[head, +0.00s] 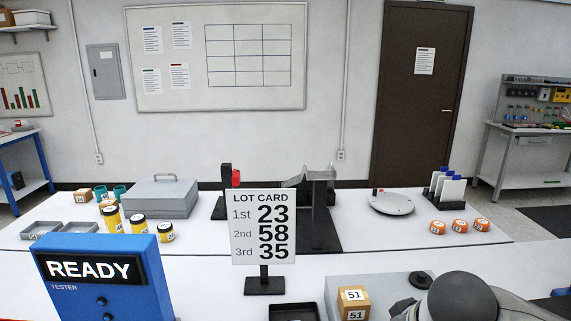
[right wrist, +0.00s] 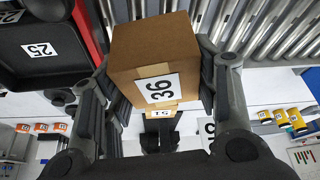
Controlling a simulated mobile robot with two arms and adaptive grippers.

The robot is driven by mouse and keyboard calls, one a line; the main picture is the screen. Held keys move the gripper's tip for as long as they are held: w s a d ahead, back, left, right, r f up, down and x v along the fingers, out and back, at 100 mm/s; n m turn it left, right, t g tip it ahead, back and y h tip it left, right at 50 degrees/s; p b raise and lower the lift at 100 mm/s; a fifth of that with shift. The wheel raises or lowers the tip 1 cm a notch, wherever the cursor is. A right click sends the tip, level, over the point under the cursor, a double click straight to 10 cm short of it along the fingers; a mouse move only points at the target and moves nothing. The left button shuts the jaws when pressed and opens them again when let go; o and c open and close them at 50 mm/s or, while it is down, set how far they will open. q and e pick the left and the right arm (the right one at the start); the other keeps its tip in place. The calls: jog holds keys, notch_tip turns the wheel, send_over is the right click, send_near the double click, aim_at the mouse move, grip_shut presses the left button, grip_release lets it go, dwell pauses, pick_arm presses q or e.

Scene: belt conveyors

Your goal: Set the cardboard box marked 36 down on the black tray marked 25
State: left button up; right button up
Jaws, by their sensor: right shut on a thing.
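The cardboard box marked 36 (right wrist: 150,52) is in the right wrist view, held between the two fingers of my right gripper (right wrist: 158,78), which is shut on it. The black tray marked 25 (right wrist: 62,72) is at the upper left of that view, to the left of the box and apart from it. The part of the tray that shows is empty apart from its white label. My left gripper is in neither view. The head view does not show the box marked 36.
A cardboard box marked 51 (head: 353,300) stands on a grey surface at the front. A lot card stand (head: 263,228) and the blue tester (head: 105,275) are on the white table. A red edge (right wrist: 88,32) and metal rollers (right wrist: 240,30) lie near the held box.

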jog(key=m, duration=0.1)
jog(key=w+d+f+m+h, duration=0.1)
jog(key=m, duration=0.1)
jog(key=shift+w, duration=0.1)
jog(key=shift+w+d, duration=0.1)
jog(key=shift+d, duration=0.05)
